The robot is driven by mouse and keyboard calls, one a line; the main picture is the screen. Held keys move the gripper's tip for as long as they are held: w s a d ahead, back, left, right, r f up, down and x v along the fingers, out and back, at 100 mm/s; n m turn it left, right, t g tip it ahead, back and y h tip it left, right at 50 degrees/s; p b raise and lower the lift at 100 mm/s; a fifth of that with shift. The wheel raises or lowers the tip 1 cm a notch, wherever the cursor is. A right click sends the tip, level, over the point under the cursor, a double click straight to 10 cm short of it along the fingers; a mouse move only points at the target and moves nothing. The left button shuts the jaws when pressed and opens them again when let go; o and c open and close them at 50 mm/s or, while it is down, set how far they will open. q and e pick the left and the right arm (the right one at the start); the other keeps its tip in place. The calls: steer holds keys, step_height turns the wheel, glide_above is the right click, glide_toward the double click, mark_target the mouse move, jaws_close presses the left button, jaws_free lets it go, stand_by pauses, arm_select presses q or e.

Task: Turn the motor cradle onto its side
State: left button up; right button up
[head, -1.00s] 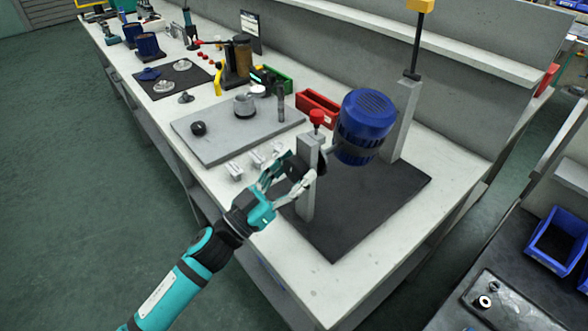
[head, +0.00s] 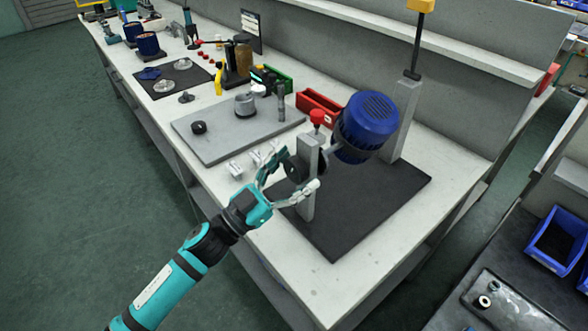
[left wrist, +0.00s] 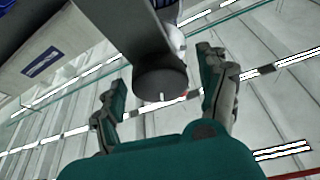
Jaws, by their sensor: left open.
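The cradle holds a blue motor (head: 366,128) between two grey posts on a dark mat. The motor is tilted, its ribbed end leaning up and to the right. The near post (head: 309,190) has a red knob (head: 317,117) on top. A dark round handwheel (head: 293,168) sits on its near side. My left gripper (head: 291,181) is open at the handwheel, with a finger on either side. In the left wrist view the handwheel (left wrist: 160,84) lies between the spread fingers, with gaps on both sides. My right gripper is out of view.
A grey plate (head: 222,143) with small parts lies left of the cradle on the bench. A tall post (head: 404,110) with a yellow top rises at the far side. The bench's front corner is clear.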

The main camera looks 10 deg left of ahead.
arm_select(q)
steer(key=v, duration=1.2)
